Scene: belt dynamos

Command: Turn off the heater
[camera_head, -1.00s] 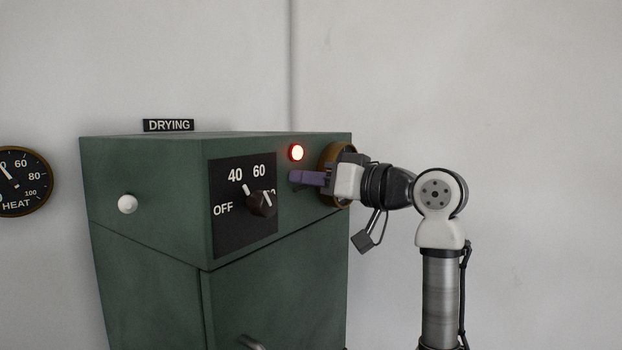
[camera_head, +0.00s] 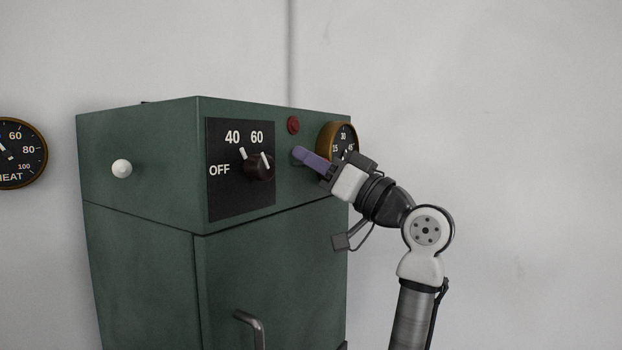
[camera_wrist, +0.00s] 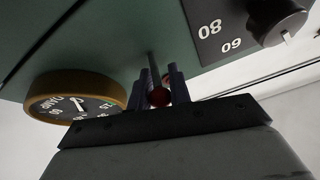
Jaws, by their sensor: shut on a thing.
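The heater is a green cabinet (camera_head: 145,245) with a dark dial plate marked OFF, 40 and 60. Its dark knob (camera_head: 258,167) also shows in the wrist view (camera_wrist: 277,18); I cannot tell its exact setting. A round red lamp (camera_head: 293,125) on the front is dark. My gripper (camera_head: 300,155) points up-left at the panel below the lamp, right of the knob. In the wrist view its two dark fingers (camera_wrist: 160,85) are shut on a thin grey lever (camera_wrist: 153,68) standing out from the panel. The fingers hide this lever in the head view.
A brass-rimmed gauge (camera_head: 338,138) sits right of the lamp, partly behind my gripper. A white knob (camera_head: 121,168) is on the cabinet's left side. A door handle (camera_head: 250,328) juts out lower down. A HEAT gauge (camera_head: 20,152) hangs at far left. Space to the right is clear.

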